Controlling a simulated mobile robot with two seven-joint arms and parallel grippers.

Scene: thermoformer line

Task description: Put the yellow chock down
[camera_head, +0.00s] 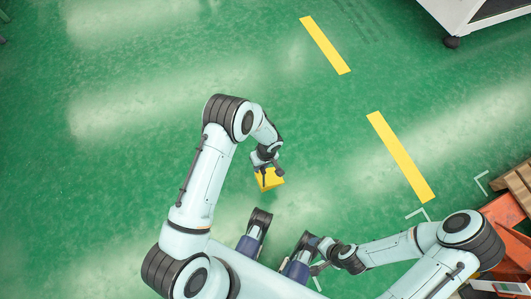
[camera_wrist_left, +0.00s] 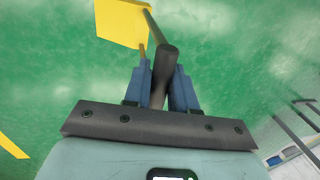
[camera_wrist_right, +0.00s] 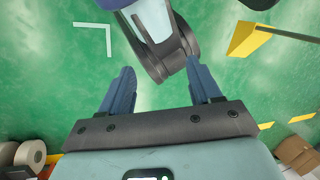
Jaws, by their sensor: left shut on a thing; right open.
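The yellow chock (camera_head: 270,180) is under my left gripper (camera_head: 264,164), left of the yellow floor stripes in the head view. In the left wrist view the chock (camera_wrist_left: 122,22) is at the top, with a dark rod running from it towards the fingers. My left gripper (camera_wrist_left: 163,68) is shut on this rod of the chock. The chock (camera_wrist_right: 243,40) also shows at the upper right of the right wrist view, with its rod pointing right. I cannot tell whether it touches the floor. My right gripper (camera_wrist_right: 160,88) is open and empty, low in the head view (camera_head: 316,268).
The green floor around the chock is clear. Yellow stripes (camera_head: 400,157) and white corner marks (camera_head: 482,183) lie to the right. An orange object (camera_head: 505,225) and a wooden pallet (camera_head: 515,185) stand at the right edge, a white wheeled unit (camera_head: 460,12) at the top right.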

